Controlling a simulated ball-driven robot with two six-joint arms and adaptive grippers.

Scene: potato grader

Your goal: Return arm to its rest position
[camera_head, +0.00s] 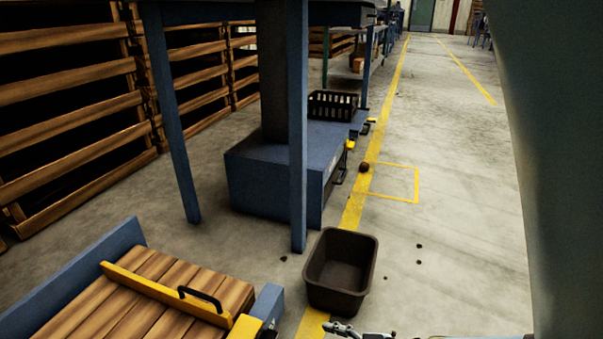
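A small part of a gripper, which looks like my right one (345,329), shows at the bottom edge, just below the dark bin. Most of it is cut off by the frame, so I cannot tell whether it is open or shut. Nothing is seen held in it. A large grey-green curved surface, which looks like my own arm close to the camera, fills the right edge. My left gripper is not in view.
An empty-looking dark bin (341,297) stands on the floor beside a slatted wooden platform (150,305) with a yellow handled bar (165,294). A blue machine (262,178) stands behind, with a black crate (333,106). Wooden crates (70,110) line the left. Floor on the right is mostly clear.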

